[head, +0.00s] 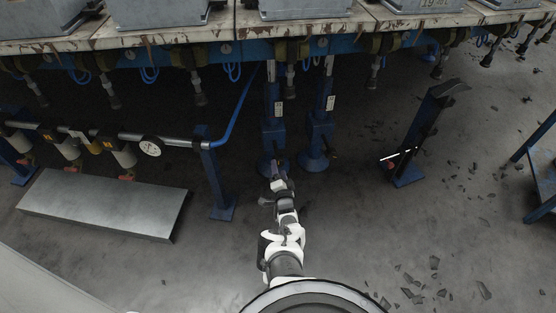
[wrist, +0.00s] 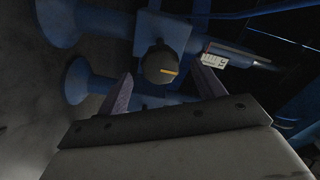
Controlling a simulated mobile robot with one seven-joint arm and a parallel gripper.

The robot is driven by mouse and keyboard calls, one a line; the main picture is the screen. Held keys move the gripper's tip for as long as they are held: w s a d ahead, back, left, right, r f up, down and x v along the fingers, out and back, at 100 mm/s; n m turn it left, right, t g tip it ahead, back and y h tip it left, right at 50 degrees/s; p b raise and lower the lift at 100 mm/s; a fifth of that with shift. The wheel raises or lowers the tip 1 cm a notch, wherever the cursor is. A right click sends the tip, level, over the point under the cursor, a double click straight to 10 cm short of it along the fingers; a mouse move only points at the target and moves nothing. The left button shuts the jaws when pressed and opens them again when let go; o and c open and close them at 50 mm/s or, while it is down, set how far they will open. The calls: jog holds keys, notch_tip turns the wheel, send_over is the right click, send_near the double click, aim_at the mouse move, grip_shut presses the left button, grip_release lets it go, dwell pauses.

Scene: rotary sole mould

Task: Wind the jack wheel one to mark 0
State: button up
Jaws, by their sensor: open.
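A round black jack wheel (wrist: 160,65) with a yellow mark on its face shows in the wrist view, in front of a blue jack post. The yellow mark lies nearly level, slightly right of the wheel's centre. A white scale label (wrist: 215,60) sits to its right; I cannot read its figures. My gripper (wrist: 161,72) is open, one finger on each side of the wheel; I cannot tell whether they touch it. In the head view my gripper (head: 278,172) is low in front of the left blue jack (head: 272,115) and hides its wheel.
A second blue jack (head: 320,125) with a dark wheel (head: 332,153) stands close on the right. The worn table (head: 235,25) is overhead, with hanging nozzles. A blue post (head: 213,175) with a pipe and gauge (head: 150,146), and a grey plate (head: 100,203), are left. A dark stand (head: 425,130) is right.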

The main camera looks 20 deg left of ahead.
jog(key=p+v, duration=0.5)
jog(key=v, duration=0.4)
jog(key=shift+f, duration=0.1)
